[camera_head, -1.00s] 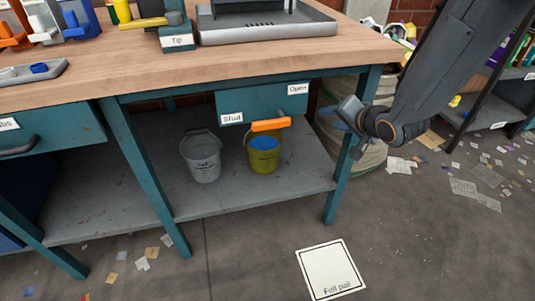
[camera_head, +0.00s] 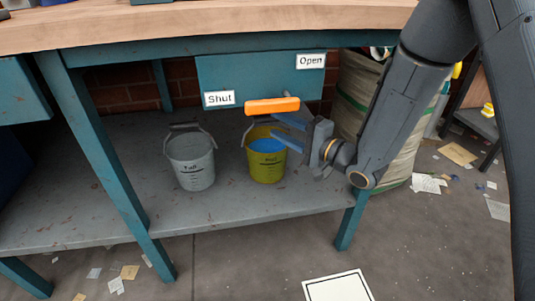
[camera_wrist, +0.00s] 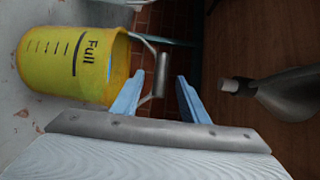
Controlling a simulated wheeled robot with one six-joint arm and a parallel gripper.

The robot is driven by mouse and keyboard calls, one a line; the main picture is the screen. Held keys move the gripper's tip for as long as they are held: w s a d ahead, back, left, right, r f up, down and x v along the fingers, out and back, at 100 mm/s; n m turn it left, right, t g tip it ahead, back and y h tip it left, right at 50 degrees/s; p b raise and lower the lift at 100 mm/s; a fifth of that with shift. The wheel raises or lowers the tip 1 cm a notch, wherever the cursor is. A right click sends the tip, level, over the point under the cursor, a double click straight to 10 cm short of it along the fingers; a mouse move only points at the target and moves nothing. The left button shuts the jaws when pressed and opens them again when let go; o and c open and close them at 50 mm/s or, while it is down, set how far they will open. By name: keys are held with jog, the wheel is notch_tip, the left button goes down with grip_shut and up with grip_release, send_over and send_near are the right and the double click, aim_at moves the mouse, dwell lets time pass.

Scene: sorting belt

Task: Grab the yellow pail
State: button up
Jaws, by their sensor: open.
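The yellow pail (camera_head: 266,168) stands upright on the low grey shelf, with blue contents showing at its top. In the wrist view the yellow pail (camera_wrist: 72,62) appears on its side, marked "Full". Its wire handle carries a grey grip (camera_wrist: 161,75). My gripper (camera_head: 275,126) is open at the pail's upper right, its blue fingers pointing left. In the wrist view my gripper (camera_wrist: 161,79) has one finger on either side of the handle grip, with gaps visible. Whether the grip lies fully between the fingers in depth, I cannot tell.
A grey pail (camera_head: 191,162) stands left of the yellow one on the shelf (camera_head: 120,205). An orange lever (camera_head: 272,106) hangs just above the yellow pail, under a panel marked "Shut" and "Open". A bench leg (camera_head: 351,220) stands at right. A white floor mat (camera_head: 338,289) lies in front.

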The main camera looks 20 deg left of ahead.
aim_at(271, 120)
jog(key=b+x, duration=0.3)
jog(key=x, duration=0.2)
jog(key=shift+f, duration=0.1)
jog(key=shift+w+a, duration=0.2)
grip_shut()
jog(key=shift+r, duration=0.2)
dwell(1.0)
